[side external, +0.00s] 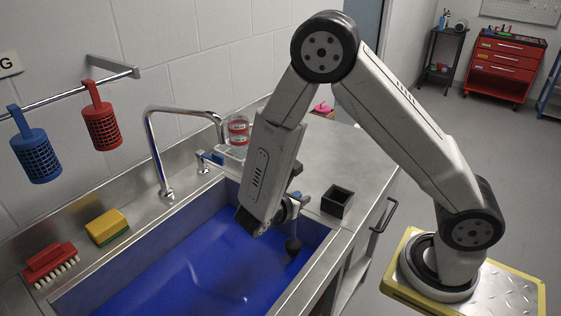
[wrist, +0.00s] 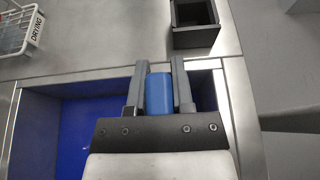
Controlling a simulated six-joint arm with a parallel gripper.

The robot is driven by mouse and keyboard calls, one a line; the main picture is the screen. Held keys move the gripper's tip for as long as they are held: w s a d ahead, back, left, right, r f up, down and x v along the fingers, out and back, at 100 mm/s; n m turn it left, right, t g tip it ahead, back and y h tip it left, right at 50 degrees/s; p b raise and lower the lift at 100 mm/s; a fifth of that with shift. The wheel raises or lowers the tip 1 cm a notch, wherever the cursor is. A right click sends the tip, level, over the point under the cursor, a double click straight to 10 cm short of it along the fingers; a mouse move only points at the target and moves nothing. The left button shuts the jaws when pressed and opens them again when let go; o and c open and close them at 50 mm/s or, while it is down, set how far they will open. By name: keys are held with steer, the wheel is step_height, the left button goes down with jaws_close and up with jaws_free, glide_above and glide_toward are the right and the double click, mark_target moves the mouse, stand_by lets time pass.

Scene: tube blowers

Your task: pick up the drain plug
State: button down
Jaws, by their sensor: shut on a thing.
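My gripper (side external: 292,207) is over the right end of the sink, near its rim. In the wrist view my gripper (wrist: 159,92) has its two dark fingers closed on either side of a blue handle (wrist: 159,95). This looks like the top of the drain plug. The wrist view does not show the plug's lower part, which is behind the gripper and handle.
A small open black box (side external: 338,202) stands on the steel counter beside the sink; it also shows in the wrist view (wrist: 195,38). A faucet (side external: 158,165) arches over the sink. A sponge (side external: 106,228) and red brush (side external: 50,263) lie on the left ledge.

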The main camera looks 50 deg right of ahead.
steer(key=shift+r, duration=0.85)
steer(key=shift+w, duration=0.1)
steer(key=w+a+r+n+t+y, duration=0.2)
steer(key=w+r+n+t+y, duration=0.2)
steer(key=w+r+n+t, duration=0.2)
steer(key=w+a+r+n+t+y, duration=0.3)
steer(key=w+r+n+t+y, duration=0.2)
steer(key=w+r+n+t, duration=0.1)
steer(key=shift+w+r+n+t, duration=0.4)
steer(key=shift+r+n, duration=0.5)
steer(key=shift+n, duration=0.4)
stand_by(4.6)
